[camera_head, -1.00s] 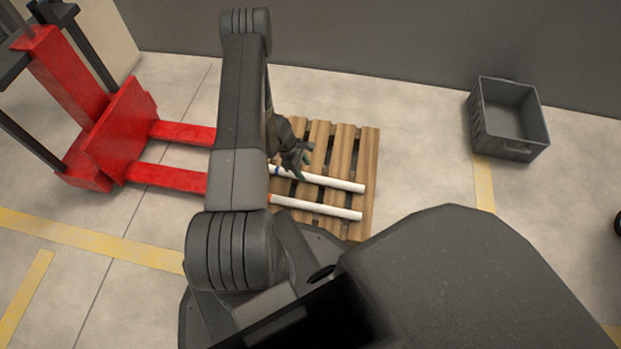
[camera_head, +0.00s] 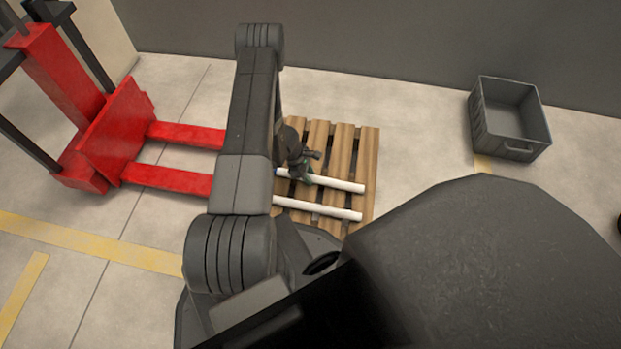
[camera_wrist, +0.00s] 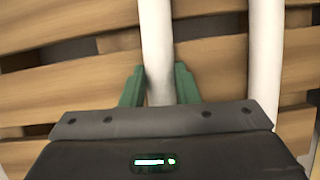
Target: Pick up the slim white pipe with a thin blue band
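Two slim white pipes lie side by side on the wooden pallet (camera_head: 369,160). My gripper (camera_head: 307,178) is low over this far pipe. In the wrist view, my gripper (camera_wrist: 159,74) has its green fingers open, one on each side of a white pipe (camera_wrist: 156,30), with narrow gaps. The near pipe (camera_head: 330,210) lies apart from it, and also shows right of the fingers in the wrist view (camera_wrist: 265,60).
A red forklift (camera_head: 105,140) stands at the left, its forks reaching toward the pallet behind my arm. A grey crate (camera_head: 510,118) stands on the floor at the right, near the wall. Floor between pallet and crate is clear.

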